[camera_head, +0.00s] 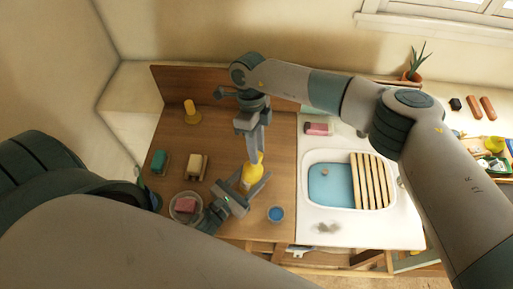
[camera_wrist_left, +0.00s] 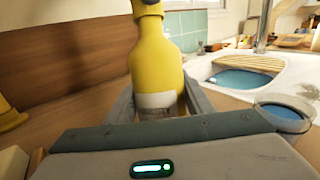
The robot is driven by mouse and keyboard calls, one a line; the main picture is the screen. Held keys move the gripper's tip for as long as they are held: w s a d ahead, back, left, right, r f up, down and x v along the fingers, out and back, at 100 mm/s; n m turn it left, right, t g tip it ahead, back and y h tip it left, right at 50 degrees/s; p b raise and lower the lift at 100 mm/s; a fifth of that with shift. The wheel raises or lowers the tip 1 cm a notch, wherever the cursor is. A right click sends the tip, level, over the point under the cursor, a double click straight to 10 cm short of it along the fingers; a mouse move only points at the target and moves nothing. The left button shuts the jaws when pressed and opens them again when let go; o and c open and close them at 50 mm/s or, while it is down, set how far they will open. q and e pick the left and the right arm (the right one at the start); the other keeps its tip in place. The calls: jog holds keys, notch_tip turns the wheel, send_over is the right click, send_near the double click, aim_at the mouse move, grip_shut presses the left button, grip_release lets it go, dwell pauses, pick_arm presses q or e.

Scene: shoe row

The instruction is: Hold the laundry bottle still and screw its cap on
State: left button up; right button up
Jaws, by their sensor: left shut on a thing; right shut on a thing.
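The yellow laundry bottle (camera_head: 254,173) stands upright on the wooden counter, with a pale label low on its side in the left wrist view (camera_wrist_left: 163,65). My left gripper (camera_head: 255,183) is shut on its lower body, one finger on each side. My right gripper (camera_head: 257,150) reaches down from above and is shut at the bottle's top. The cap is mostly hidden between its fingers in the head view. A yellow neck or cap part shows at the top edge of the left wrist view; whether it is seated cannot be told.
A blue-filled cup (camera_head: 275,214) stands right of the bottle. A glass dish with a pink bar (camera_head: 186,205), a cream block (camera_head: 196,166), a green block (camera_head: 159,162) and a yellow stand (camera_head: 192,113) are at left. The sink (camera_head: 330,186) with a slatted rack is at right.

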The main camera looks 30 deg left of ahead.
dwell(0.3)
jog(key=m+g, duration=0.1)
jog(key=m, duration=0.2)
jog(key=shift+w+m, duration=0.1)
jog(key=shift+m, duration=0.2)
jog(key=o, duration=1.1)
jog(key=shift+o, duration=0.2)
jog(key=shift+r, duration=0.1)
jog(key=v, duration=1.1)
jog(key=shift+w+r, duration=0.15)
jog(key=shift+r, duration=0.25)
jog(key=shift+o, duration=0.3)
